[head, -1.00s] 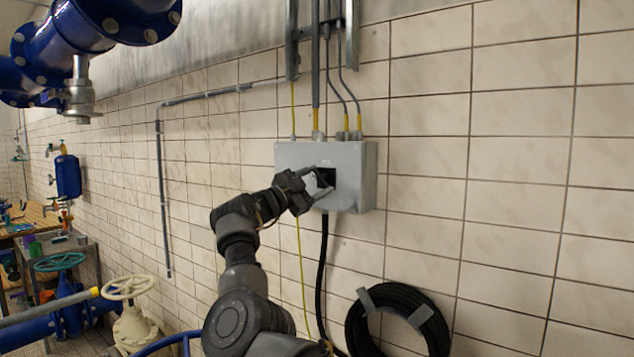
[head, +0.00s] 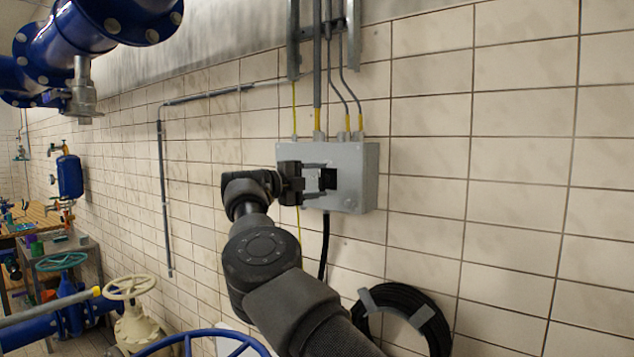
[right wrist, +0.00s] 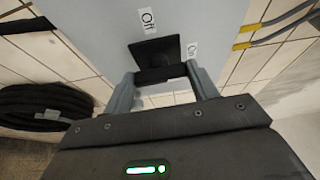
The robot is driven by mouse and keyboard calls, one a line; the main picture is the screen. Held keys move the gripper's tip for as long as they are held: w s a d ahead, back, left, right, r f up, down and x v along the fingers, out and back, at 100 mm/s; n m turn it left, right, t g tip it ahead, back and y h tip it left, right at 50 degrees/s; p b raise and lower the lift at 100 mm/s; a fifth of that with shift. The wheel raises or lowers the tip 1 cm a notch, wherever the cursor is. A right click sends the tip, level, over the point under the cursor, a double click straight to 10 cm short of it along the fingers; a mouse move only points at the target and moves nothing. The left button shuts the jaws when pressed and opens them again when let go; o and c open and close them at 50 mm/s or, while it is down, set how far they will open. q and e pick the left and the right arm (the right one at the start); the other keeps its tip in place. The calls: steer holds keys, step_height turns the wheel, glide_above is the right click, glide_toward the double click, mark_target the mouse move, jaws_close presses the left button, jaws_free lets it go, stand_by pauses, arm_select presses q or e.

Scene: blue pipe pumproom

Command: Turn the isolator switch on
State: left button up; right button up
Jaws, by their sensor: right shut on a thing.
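The isolator switch is a grey box (head: 358,170) on the tiled wall, with a black switch part (head: 329,178) on its front. My right gripper (head: 318,180) is at the box front, its two fingers lying roughly level, one above the other. In the right wrist view the black switch handle (right wrist: 161,74) sits between the fingers of my right gripper (right wrist: 162,88), which is shut on it. An "Off" label (right wrist: 147,20) is above the switch and an "On" label (right wrist: 192,50) to its right in that view. I cannot tell the handle's exact setting. My left gripper is not in view.
Conduits and cables (head: 318,75) run up from the box top. A black cable drops below it, and a coiled black hose (head: 405,310) hangs lower right. A blue handwheel (head: 205,343) and a cream handwheel (head: 130,286) stand lower left. The wall to the right is bare.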

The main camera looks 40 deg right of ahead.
steer(key=shift+m, duration=0.3)
steer(key=o, duration=1)
steer(key=w+a+b, duration=0.1)
steer(key=a+b, duration=0.1)
steer(key=a, duration=0.8)
steer(key=shift+a, duration=0.35)
